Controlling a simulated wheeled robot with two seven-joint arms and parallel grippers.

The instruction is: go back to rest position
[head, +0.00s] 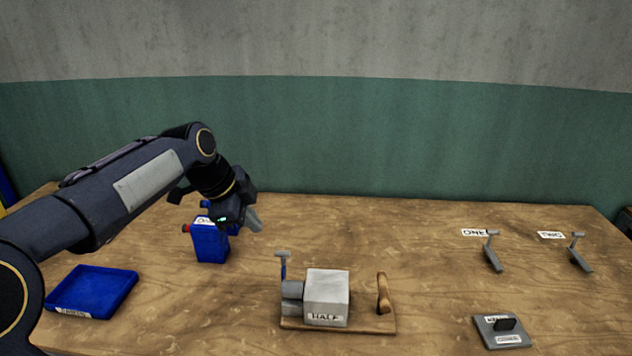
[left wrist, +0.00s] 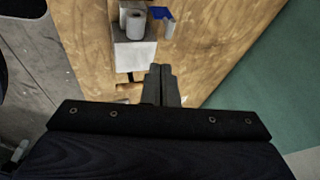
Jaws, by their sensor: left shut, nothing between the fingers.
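My left arm reaches in from the left in the head view. My left gripper (head: 252,220) is above the table just right of a blue box-shaped device (head: 210,244), which it partly overlaps in the picture. Its fingers also show in the left wrist view (left wrist: 163,82), pressed together with nothing between them. A press with a grey block labelled "HALF" (head: 327,292) on a wooden base stands in front of the gripper, to the right. The grey block also shows in the left wrist view (left wrist: 134,53). My right gripper is in neither view.
A blue tray (head: 92,292) lies at the left on the wooden table (head: 420,250). Two small grey levers (head: 492,252) (head: 579,253) with white labels stand at the right. A grey plate with a black piece (head: 502,332) is at the front right. The table's middle back is clear.

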